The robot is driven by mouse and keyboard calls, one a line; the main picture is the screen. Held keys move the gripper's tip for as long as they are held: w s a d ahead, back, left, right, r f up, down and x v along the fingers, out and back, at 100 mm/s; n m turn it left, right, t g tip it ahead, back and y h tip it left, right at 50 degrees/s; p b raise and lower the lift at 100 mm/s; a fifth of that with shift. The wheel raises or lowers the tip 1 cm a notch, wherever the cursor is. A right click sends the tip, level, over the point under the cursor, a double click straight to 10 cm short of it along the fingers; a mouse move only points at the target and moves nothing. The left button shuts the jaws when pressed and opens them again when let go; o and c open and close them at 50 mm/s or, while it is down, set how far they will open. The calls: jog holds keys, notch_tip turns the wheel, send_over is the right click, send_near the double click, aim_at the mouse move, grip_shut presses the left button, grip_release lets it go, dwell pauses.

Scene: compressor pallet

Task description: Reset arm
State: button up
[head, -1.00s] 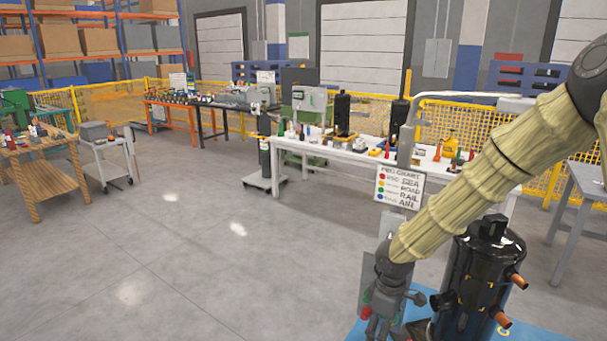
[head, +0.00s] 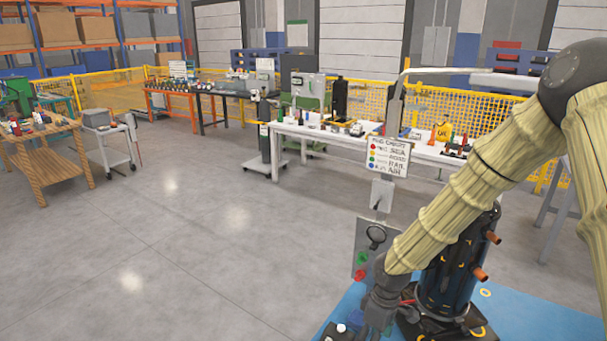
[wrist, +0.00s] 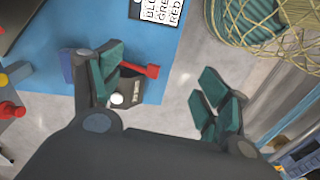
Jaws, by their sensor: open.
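My gripper (head: 376,312) is low in the head view, left of a black compressor (head: 447,272) with copper pipe stubs. The arm covers part of the compressor. In the wrist view, my gripper (wrist: 160,92) has its teal-padded fingers wide apart, with nothing held between them. A small black box (wrist: 127,88) with a red lever (wrist: 140,70) and a white knob shows beside the left finger, on a blue surface (wrist: 60,50). I cannot tell whether the finger touches the box.
A panel with green and red buttons (head: 362,258) and a peg chart sign (head: 388,158) stand just behind my gripper. A long white workbench (head: 330,137) is farther back. A netted basket (wrist: 262,22) is at the wrist view's upper right. Open floor (head: 190,235) lies left.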

jog(key=s+a+f+m+y+b, duration=0.1)
jog(key=s+a+f+m+b, duration=0.25)
jog(key=s+f, duration=0.95)
jog(key=s+d+f+m+b, duration=0.2)
jog(key=s+d+f+m, duration=0.1)
jog(key=s+f, duration=0.5)
jog(key=s+d+f+m+h+b, duration=0.1)
jog(key=s+d+f+m+b, duration=0.2)
jog(key=s+f, duration=0.5)
jog(key=s+d+m, duration=0.1)
jog(key=s+d, duration=0.1)
jog(key=s, duration=0.1)
jog(key=shift+f+h, duration=0.2)
jog(key=shift+h, duration=0.1)
